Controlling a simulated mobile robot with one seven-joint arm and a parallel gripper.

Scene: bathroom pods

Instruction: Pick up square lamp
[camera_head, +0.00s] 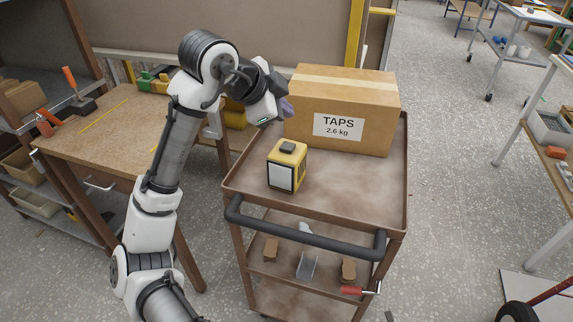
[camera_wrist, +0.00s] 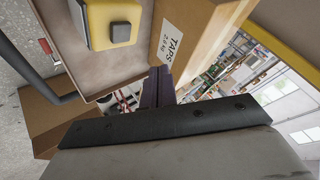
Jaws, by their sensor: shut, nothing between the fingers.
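The square lamp (camera_head: 287,165) is a yellow cube with a white front panel and a dark button on top. It stands upright on the cart's top tray, near its left side. It also shows in the wrist view (camera_wrist: 114,22) at the top left, partly cut off. My gripper (camera_head: 287,106) is above and behind the lamp, beside the left end of the cardboard box, apart from the lamp. In the wrist view its purple-grey fingers (camera_wrist: 158,80) are together with nothing between them.
A cardboard box (camera_head: 345,108) labelled TAPS fills the back of the brown cart tray (camera_head: 340,190). A dark handle bar (camera_head: 300,238) runs along the cart's front. A wooden workbench (camera_head: 120,130) stands to the left. The tray's front right is clear.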

